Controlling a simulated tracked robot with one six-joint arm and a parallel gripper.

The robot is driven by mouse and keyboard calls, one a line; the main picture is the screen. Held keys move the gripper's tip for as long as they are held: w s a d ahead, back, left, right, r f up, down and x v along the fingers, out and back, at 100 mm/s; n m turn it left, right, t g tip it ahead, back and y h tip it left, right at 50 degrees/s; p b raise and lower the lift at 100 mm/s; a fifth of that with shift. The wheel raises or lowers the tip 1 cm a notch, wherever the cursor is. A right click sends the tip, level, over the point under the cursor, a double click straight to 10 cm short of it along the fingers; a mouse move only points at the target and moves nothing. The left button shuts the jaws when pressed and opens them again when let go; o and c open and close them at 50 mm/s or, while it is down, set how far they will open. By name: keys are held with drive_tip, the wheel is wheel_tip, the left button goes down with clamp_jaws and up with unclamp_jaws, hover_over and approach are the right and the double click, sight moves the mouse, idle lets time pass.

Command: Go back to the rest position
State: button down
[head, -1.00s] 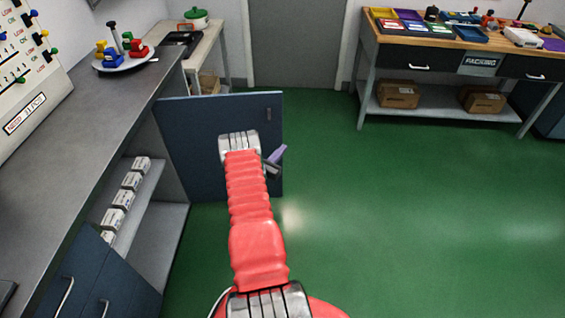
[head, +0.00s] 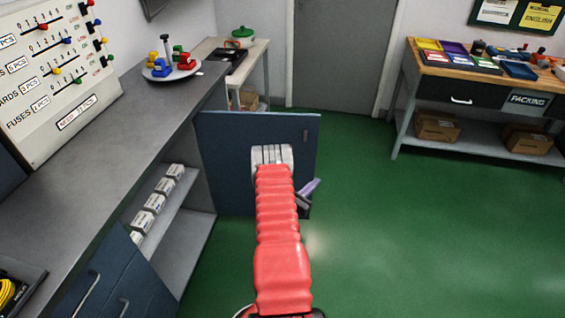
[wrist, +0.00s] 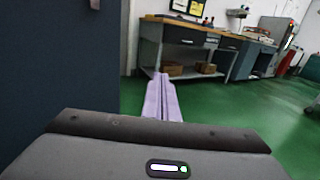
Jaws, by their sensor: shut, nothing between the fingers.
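My gripper (head: 309,192) is at the end of my red-sleeved arm, held out in front of the open dark blue cabinet door (head: 225,165). In the wrist view the two lilac fingers of my gripper (wrist: 163,80) lie together with nothing between them. The door (wrist: 55,60) fills the left of the wrist view, beside the gripper. I cannot tell whether arm and door touch.
The grey counter (head: 130,130) runs along the left, with small white boxes (head: 155,203) on the shelf below. The packing bench (head: 480,75) stands at the back right. Green floor (head: 430,240) is free to the right.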

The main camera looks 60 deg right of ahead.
idle(0.3)
drive_tip(key=s+a+f+m+g+y, duration=0.3)
drive_tip(key=s+a+f+g, duration=0.1)
drive_tip(key=s, duration=0.3)
drive_tip(key=s+a+r+m+g+y, duration=0.3)
drive_tip(key=s+a+r+m+y, duration=0.1)
drive_tip(key=a+m, duration=0.15)
drive_tip(key=w+a+r+m+t+y, duration=0.3)
drive_tip(key=w+a+r, duration=0.2)
drive_tip(key=a+r, duration=0.55)
drive_tip(key=w+a+r+m+t+y, duration=0.25)
drive_tip(key=w+a+r, duration=0.45)
drive_tip(key=a, duration=0.6)
drive_tip(key=w+a+r+m+t+y, duration=0.3)
drive_tip(key=w+a+r+m, duration=0.1)
drive_tip(key=a+r, duration=0.7)
drive_tip(key=a+r+n+t+y, duration=0.1)
drive_tip(key=a+r+t, duration=0.3)
drive_tip(key=a+r, duration=0.4)
drive_tip(key=a+r+n+t+y, duration=0.1)
drive_tip(key=a+r+t, duration=0.3)
drive_tip(key=a, duration=1)
wheel_tip(320, 180, up, 4)
drive_tip(key=shift+s+a+f, duration=0.1)
drive_tip(key=shift+s+a, duration=0.05)
drive_tip(key=shift+s, duration=0.1)
